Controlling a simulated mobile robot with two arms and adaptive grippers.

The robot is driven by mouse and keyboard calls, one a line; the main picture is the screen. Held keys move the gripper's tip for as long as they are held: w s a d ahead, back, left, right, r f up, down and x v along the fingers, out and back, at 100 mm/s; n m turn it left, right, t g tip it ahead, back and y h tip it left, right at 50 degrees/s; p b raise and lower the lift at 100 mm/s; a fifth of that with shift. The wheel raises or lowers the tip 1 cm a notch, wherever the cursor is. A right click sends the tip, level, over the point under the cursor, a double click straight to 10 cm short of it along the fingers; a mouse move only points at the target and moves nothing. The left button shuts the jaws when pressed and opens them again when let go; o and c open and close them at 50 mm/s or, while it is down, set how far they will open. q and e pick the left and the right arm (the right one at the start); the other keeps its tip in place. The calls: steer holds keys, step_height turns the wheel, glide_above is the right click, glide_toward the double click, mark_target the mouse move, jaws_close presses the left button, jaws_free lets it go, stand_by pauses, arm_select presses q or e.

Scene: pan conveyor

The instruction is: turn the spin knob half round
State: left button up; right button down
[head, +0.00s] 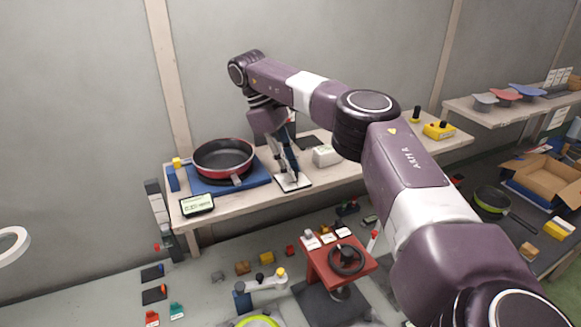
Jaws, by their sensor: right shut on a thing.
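My right gripper (291,172) reaches down from above onto a small white plate (302,184) at the front edge of the back table. Its fingers are shut on the spin knob there, which they almost fully hide. The knob's turn angle cannot be told. My left gripper is not in view.
A red pan (223,156) sits on a blue mat (200,187) left of the gripper. A small display (197,205) stands at the table's front left. A white box (326,156) is close right of the gripper. A red stand with a black handwheel (347,260) is below in front.

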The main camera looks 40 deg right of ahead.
steer(key=shift+m, duration=0.3)
stand_by(0.4)
steer(key=c, duration=1.7)
jaws_free()
steer(key=shift+o, duration=0.2)
step_height(320, 180, up, 10)
steer(key=shift+w, duration=0.1)
steer(key=shift+f, duration=0.1)
